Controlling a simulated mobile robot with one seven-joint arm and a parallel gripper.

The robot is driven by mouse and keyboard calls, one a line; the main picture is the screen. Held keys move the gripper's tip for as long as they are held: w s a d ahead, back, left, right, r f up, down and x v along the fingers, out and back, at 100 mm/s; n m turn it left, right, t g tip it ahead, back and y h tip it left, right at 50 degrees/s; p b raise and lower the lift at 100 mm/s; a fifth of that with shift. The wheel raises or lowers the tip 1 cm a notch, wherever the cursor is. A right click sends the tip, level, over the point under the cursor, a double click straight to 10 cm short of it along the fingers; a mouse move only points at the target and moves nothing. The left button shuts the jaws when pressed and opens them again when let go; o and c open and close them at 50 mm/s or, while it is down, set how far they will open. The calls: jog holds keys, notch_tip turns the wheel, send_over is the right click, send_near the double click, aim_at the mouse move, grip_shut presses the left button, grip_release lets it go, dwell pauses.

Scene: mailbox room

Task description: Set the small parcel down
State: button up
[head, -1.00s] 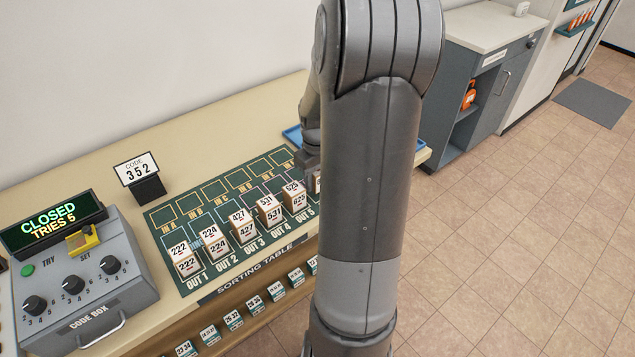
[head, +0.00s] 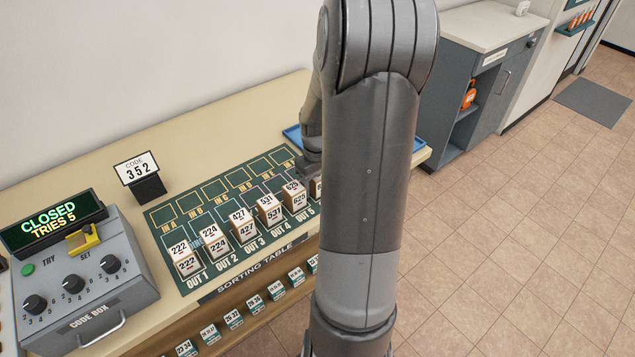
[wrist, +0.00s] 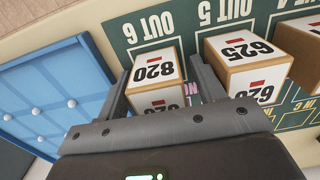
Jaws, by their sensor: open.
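The small parcel (wrist: 158,72), a brown box with white labels reading 820, stands on the green mat at the OUT 6 mark in the wrist view. My gripper (wrist: 160,66) is open, with one finger on each side of this parcel. Whether a finger touches it I cannot tell. In the head view only a sliver of the parcel shows beside my arm, and my gripper (head: 309,168) is mostly hidden behind the arm.
Parcel 625 (wrist: 240,50) stands close beside the right finger. More parcels stand in the OUT row (head: 243,226). A blue tray (wrist: 55,95) lies to the left in the wrist view. The code box (head: 82,275) and code sign (head: 136,172) stand at the table's left.

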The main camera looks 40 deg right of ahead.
notch_tip(320, 180, up, 12)
jog(key=shift+f, duration=0.1)
jog(key=shift+a+r, duration=0.1)
jog(key=shift+r, duration=0.15)
jog(key=s+a+r+t, duration=0.2)
jog(key=s+a+r, duration=0.1)
jog(key=a, duration=0.5)
jog(key=s+a+r+t, duration=0.1)
jog(key=s+a+r, duration=0.3)
jog(key=s+a, duration=0.2)
jog(key=s+a+r+t, duration=0.2)
jog(key=s+a+r, duration=0.2)
jog(key=a, duration=0.6)
jog(key=shift+s+a+t, duration=0.25)
jog(key=shift+s+t, duration=0.05)
jog(key=shift+s, duration=0.45)
